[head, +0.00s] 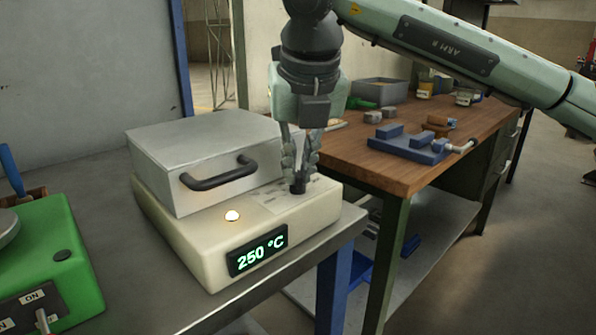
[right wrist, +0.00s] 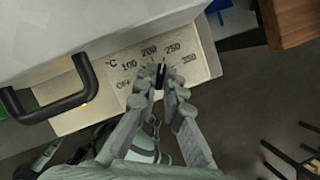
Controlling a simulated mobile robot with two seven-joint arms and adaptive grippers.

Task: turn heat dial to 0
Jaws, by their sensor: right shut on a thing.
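The furnace (head: 180,225) is a cream box with a grey metal lid section and a black handle, on a metal table. Its display (head: 258,251) reads 250 °C in green. The heat dial (head: 297,187) is a small black knob on the top right of the box. My right gripper (head: 299,172) points down and is shut on the dial. In the right wrist view the dial (right wrist: 160,78) sits between the fingertips, below printed marks running from OFF through 100, 200 and 250 to 350. The fingers hide part of the dial. My left gripper is not in view.
A round light (head: 232,215) glows on the furnace top. A green device (head: 45,265) with an ON switch stands at left. A wooden workbench (head: 400,175) at right holds a blue vise (head: 410,144), a grey bin (head: 380,91) and small parts.

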